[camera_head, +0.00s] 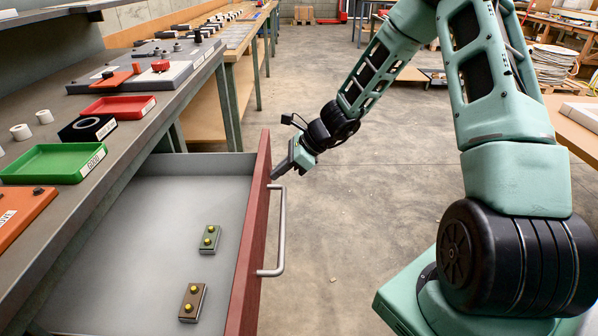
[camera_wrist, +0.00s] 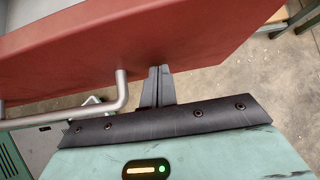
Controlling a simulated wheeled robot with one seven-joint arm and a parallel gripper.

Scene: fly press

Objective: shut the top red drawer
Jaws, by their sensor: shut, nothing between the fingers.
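The top red drawer (camera_head: 252,235) is pulled far out from under the workbench. Its red front also fills the upper part of the wrist view (camera_wrist: 140,45). A metal bar handle (camera_head: 281,232) is on the outer face of the front, and one end of it shows in the wrist view (camera_wrist: 122,92). My gripper (camera_head: 276,174) is shut and empty, at the outer face of the drawer front, near its far end beyond the handle. In the wrist view my fingertips (camera_wrist: 158,72) are beside the handle end, at or very close to the red face; I cannot tell whether they touch.
The workbench (camera_head: 95,215) on the left carries a green tray (camera_head: 50,178), a red tray (camera_head: 118,101) and other parts. The concrete floor (camera_head: 345,230) right of the drawer is open.

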